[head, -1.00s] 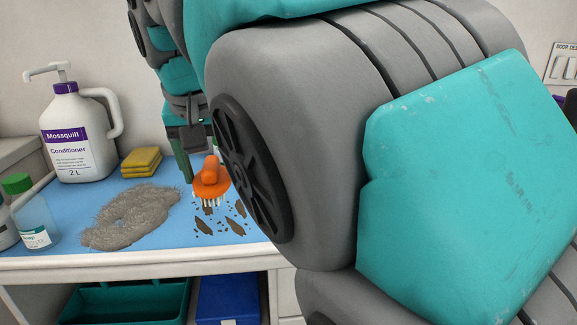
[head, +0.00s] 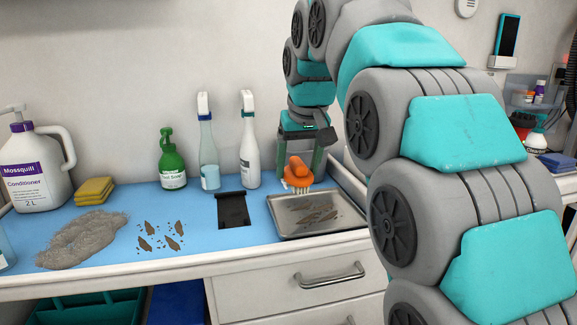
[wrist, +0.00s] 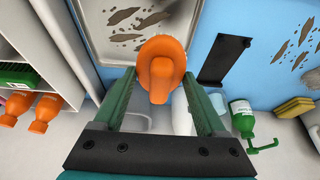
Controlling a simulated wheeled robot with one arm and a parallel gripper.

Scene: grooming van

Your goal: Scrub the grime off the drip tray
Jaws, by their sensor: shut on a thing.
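An orange scrub brush (head: 297,172) with pale bristles is held in my gripper (head: 301,162), bristles down. The metal drip tray (head: 283,233) lies at the right of the blue counter, with brown grime streaks (head: 318,213) on its floor. The brush is at the tray's back edge; whether the bristles touch it I cannot tell. In the wrist view the brush (wrist: 160,68) is between the two green fingers and covers part of the tray (wrist: 91,28).
A black flat strip (head: 233,211) lies left of the tray. Further left are brown flecks (head: 160,238) on the blue mat, a grey fur pile (head: 82,238) and yellow sponges (head: 94,190). A green pump bottle (head: 172,165) and two spray bottles (head: 209,150) stand along the wall.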

